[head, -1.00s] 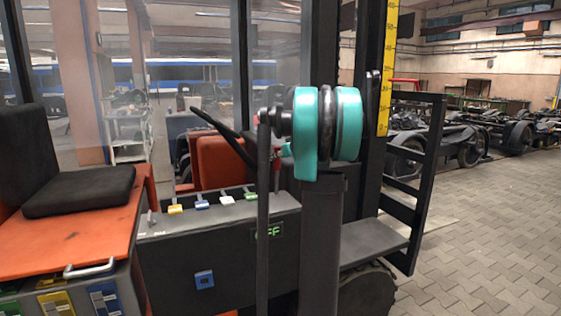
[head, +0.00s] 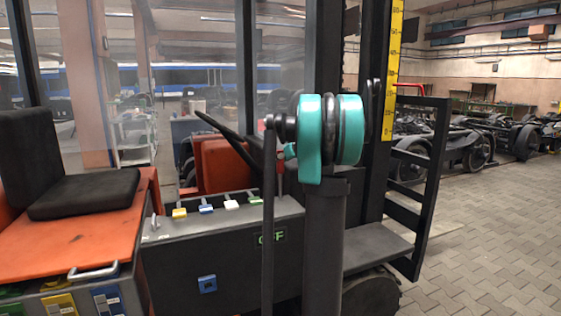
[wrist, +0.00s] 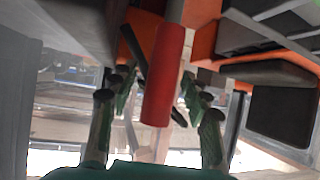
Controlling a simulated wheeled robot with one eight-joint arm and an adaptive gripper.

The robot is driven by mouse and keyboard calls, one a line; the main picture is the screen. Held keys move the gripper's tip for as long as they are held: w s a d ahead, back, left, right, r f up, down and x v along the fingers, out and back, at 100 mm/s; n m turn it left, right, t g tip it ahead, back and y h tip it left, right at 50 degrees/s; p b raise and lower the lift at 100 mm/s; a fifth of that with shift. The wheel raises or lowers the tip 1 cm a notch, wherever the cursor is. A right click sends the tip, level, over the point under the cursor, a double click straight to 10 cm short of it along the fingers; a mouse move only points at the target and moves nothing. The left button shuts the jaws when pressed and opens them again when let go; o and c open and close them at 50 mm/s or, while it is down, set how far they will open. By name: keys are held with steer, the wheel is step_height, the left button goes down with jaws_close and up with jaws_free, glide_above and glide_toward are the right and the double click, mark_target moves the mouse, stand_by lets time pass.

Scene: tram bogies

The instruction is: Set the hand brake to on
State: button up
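The hand brake's red grip (wrist: 164,75) shows large in the wrist view, on a lever among orange and black truck parts. My gripper (wrist: 153,88) has its green, dark-tipped fingers spread on either side of the red grip. Gaps show on both sides, so it looks open and not closed on the grip. A green display reading OFF (head: 271,237) is on the truck's dark side panel (head: 240,265).
The truck has an orange deck with a black seat (head: 85,192) at left and several coloured levers (head: 205,208) on its panel. A dark upright frame (head: 432,185) stands at right. Paved floor (head: 490,240) is open at right, with bogies (head: 460,140) behind.

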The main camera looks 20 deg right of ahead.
steer(key=shift+s, duration=0.1)
steer(key=v, duration=1.2)
steer(key=s+a+f+g, duration=0.2)
steer(key=s+a+f, duration=0.5)
steer(key=a+f, duration=0.25)
steer(key=s+a+f+g, duration=0.3)
steer(key=s+a+f, duration=0.5)
steer(key=a+f, duration=0.15)
steer(key=s+a+f+m+g+h, duration=0.1)
steer(key=s+a+f, duration=0.1)
steer(key=s+f, duration=0.6)
steer(key=s+a+f+m+g+h, duration=0.1)
steer(key=s+a+f, duration=0.1)
steer(key=s+f, duration=0.7)
steer(key=s, duration=0.4)
steer(key=shift+m+h, duration=0.3)
steer(key=shift+o, duration=0.2)
